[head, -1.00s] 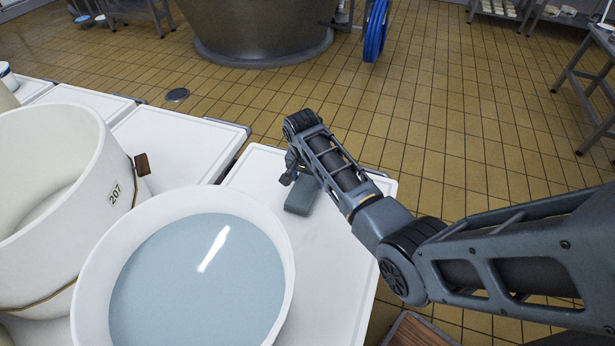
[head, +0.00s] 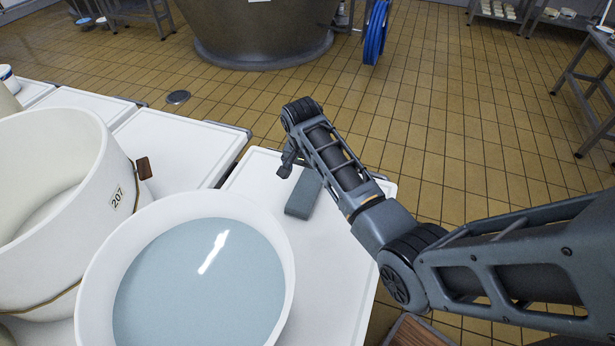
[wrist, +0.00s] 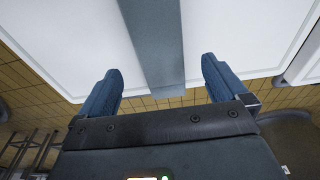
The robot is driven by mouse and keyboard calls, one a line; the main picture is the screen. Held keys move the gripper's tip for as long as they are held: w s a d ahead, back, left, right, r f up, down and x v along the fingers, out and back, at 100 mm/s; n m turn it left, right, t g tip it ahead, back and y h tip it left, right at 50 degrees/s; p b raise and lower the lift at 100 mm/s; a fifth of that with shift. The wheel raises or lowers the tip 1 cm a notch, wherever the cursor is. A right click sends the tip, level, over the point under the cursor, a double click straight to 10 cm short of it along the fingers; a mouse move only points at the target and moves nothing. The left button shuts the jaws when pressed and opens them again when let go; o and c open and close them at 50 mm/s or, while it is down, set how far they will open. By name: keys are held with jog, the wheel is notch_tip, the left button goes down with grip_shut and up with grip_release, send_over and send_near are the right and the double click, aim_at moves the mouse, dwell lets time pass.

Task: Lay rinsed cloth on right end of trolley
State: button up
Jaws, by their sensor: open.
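The cloth (head: 303,194) is a folded grey-blue strip lying on the white top of the trolley's right end (head: 325,262), to the right of the basin. In the wrist view the cloth (wrist: 153,40) runs between my two fingers, with space on both sides. My gripper (wrist: 160,88) is open, its blue fingers apart and not touching the cloth. In the head view my gripper (head: 287,163) is partly hidden behind my forearm, just beyond the cloth. The white basin (head: 283,225) holds pale blue water (head: 200,290).
A large white tub marked 207 (head: 105,165) stands left of the basin, with a brown block (head: 144,168) at its side. More white tops (head: 180,140) adjoin at the left. The tiled floor is open at right.

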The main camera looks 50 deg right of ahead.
aim_at(305, 189)
notch_tip(305, 189, up, 7)
jog(key=a, duration=0.1)
jog(key=shift+s+r+p, duration=0.15)
jog(key=shift+s+p, duration=0.05)
jog(key=shift+p, duration=0.2)
jog(key=shift+a, duration=0.1)
